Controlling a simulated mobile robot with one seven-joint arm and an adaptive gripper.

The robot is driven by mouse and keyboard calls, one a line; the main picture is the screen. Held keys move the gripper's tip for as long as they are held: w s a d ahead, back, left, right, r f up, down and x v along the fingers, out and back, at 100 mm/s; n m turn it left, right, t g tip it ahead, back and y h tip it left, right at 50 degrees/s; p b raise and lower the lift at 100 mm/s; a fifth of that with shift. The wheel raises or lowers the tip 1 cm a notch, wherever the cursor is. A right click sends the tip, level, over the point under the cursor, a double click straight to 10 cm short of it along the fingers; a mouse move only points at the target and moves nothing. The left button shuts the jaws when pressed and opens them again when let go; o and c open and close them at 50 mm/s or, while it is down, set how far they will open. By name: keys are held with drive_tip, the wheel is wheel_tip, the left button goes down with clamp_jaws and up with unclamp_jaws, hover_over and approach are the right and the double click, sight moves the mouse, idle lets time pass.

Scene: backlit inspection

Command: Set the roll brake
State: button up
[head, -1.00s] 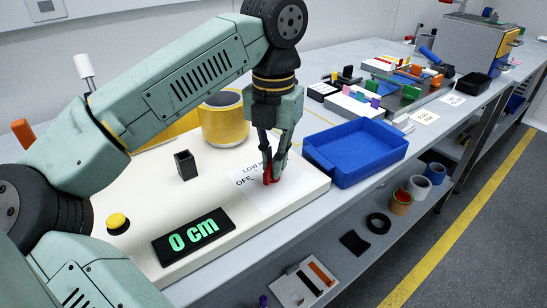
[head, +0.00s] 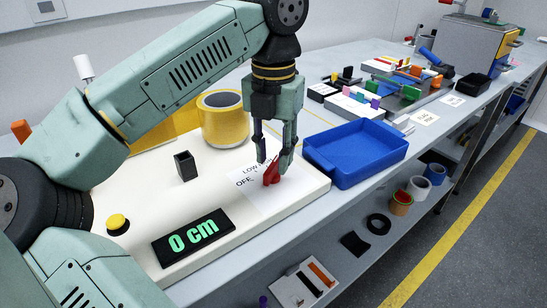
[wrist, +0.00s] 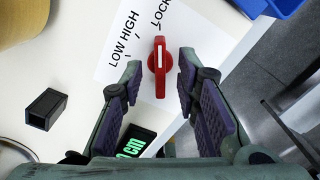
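A red rotary knob (head: 271,174) stands on a white label sheet (head: 252,183) near the right end of the cream panel (head: 150,240). In the wrist view the knob (wrist: 160,66) has a white line toward the top of the picture, close to the LOCK mark. LOW and HIGH are printed to its left; OFF shows in the head view. My gripper (head: 273,160) is open just above the knob. In the wrist view its fingers (wrist: 160,62) are on either side of the knob with clear gaps. A black display (head: 193,237) on the panel reads 0 cm.
A yellow roll (head: 224,120), a black square holder (head: 185,166) and a yellow button (head: 117,222) are on the panel. A blue tray (head: 355,152) sits close to the right of the knob. The space above the knob is taken by my gripper.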

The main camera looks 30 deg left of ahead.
sight(273, 162)
wheel_tip(273, 162, up, 6)
drive_tip(key=shift+f, duration=0.1)
idle(0.6)
